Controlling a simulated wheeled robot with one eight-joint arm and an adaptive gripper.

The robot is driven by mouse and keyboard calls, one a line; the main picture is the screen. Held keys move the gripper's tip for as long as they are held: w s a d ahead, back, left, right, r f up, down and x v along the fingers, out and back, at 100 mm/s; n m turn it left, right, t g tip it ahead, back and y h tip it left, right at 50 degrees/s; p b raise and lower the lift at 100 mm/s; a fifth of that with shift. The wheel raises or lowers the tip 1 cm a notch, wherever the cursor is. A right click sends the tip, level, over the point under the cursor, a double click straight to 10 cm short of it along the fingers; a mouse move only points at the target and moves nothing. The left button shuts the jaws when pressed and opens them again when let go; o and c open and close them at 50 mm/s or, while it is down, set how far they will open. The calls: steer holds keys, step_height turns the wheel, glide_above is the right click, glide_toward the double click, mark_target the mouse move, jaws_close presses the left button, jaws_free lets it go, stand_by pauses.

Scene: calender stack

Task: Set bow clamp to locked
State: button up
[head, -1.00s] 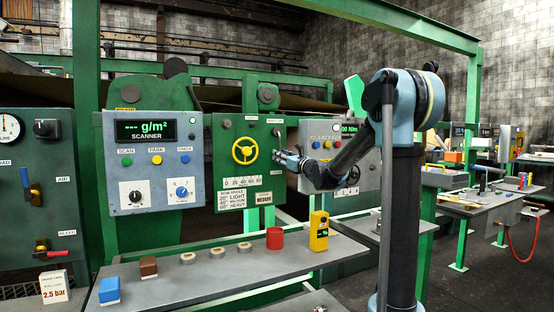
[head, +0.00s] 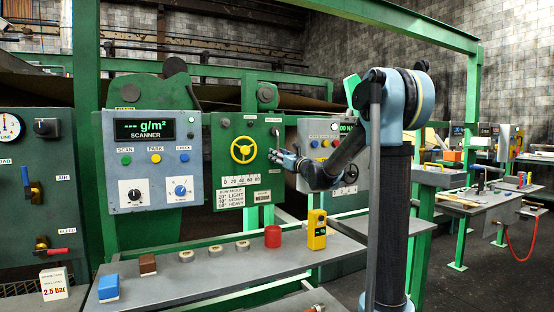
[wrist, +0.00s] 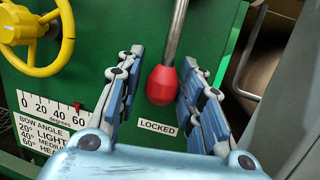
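The bow clamp lever (wrist: 176,35) is a metal rod with a red knob (wrist: 162,86), seen in the wrist view on the green panel (wrist: 120,20). The rod hangs down and leans slightly, with the knob end just above the white LOCKED label (wrist: 157,127). In the head view my gripper (head: 274,156) is at the right side of the green panel (head: 225,140); the knob is too small to make out there.
A yellow handwheel (head: 243,149) is left of my gripper, above an angle scale (head: 240,181). The scanner box (head: 151,160) is further left. Below is a grey bench (head: 200,275) with a red cylinder (head: 272,236), a yellow device (head: 317,230) and several small blocks.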

steer(key=shift+d, duration=0.1)
steer(key=v, duration=1.1)
steer(key=shift+s+d+f, duration=0.2)
steer(key=shift+s, duration=0.1)
